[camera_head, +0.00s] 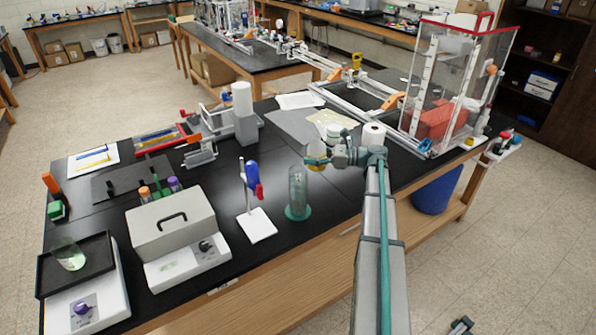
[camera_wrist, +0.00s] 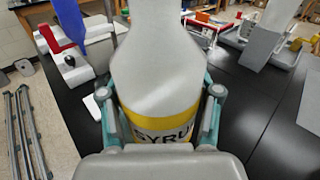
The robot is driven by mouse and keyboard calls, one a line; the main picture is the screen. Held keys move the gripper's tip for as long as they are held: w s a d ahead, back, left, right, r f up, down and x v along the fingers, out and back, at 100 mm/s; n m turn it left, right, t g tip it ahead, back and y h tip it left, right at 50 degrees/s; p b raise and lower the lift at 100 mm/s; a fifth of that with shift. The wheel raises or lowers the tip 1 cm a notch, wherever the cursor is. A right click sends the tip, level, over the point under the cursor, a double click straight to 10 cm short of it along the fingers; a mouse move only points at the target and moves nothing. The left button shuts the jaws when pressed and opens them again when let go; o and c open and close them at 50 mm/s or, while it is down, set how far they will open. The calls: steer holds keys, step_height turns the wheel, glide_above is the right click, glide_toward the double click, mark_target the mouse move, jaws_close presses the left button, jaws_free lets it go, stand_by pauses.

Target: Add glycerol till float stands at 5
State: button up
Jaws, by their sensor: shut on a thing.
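My gripper (camera_head: 333,157) is shut on a bottle (camera_head: 316,154) above the black bench. In the wrist view the bottle (camera_wrist: 162,65) is pale grey with a yellow-banded label, whose visible letters look like "YRU"; the rest is hidden. The teal fingers (camera_wrist: 160,118) clasp its two sides. A tall clear cylinder (camera_head: 298,190) with a green foot stands upright near the bench's front edge, below and left of the bottle. I cannot make out a float, scale marks or liquid level in it. No bottle is seen labelled glycerol.
A white-based stand (camera_head: 260,224) with blue and red parts is left of the cylinder. A grey lidded box (camera_head: 172,220) and a balance with a beaker (camera_head: 68,254) are further left. A clear red-edged enclosure (camera_head: 458,85) stands back right. Bare bench lies around the cylinder.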

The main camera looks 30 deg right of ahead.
mark_target(314, 147)
steer(key=shift+a+r+n+h, duration=0.2)
steer(key=shift+r+n+h, duration=0.15)
steer(key=shift+r, duration=0.2)
steer(key=shift+s+a+r+n+g+h, duration=0.1)
steer(key=shift+a+r+n+g+h, duration=0.1)
steer(key=shift+n+g+h, duration=0.25)
steer(key=shift+a+r+n+g+h, duration=0.15)
steer(key=shift+a+n+g+h, duration=0.1)
steer(key=shift+n+h, duration=0.25)
steer(key=shift+a+r+n+h, duration=0.45)
steer(key=shift+n+h, duration=0.15)
steer(key=shift+h, duration=0.4)
steer(key=shift+d+r+n+h+b, duration=0.1)
steer(key=shift+d+n+h+b, duration=0.2)
steer(key=shift+h+b, duration=0.2)
steer(key=h+b, duration=0.1)
steer(key=b, duration=0.1)
steer(key=d+f+n+h+b, duration=0.1)
steer(key=b, duration=0.1)
steer(key=shift+f+g+h, duration=0.1)
steer(key=shift+g+h, duration=0.2)
steer(key=shift+h, duration=0.1)
steer(key=shift+d+f+n+h+b, duration=0.1)
steer(key=shift+d+n+h+b, duration=0.15)
steer(key=shift+n+h+b, duration=0.55)
steer(key=shift+d+f+b, duration=0.15)
steer(key=shift+f+b, duration=0.15)
steer(key=shift+b, duration=0.1)
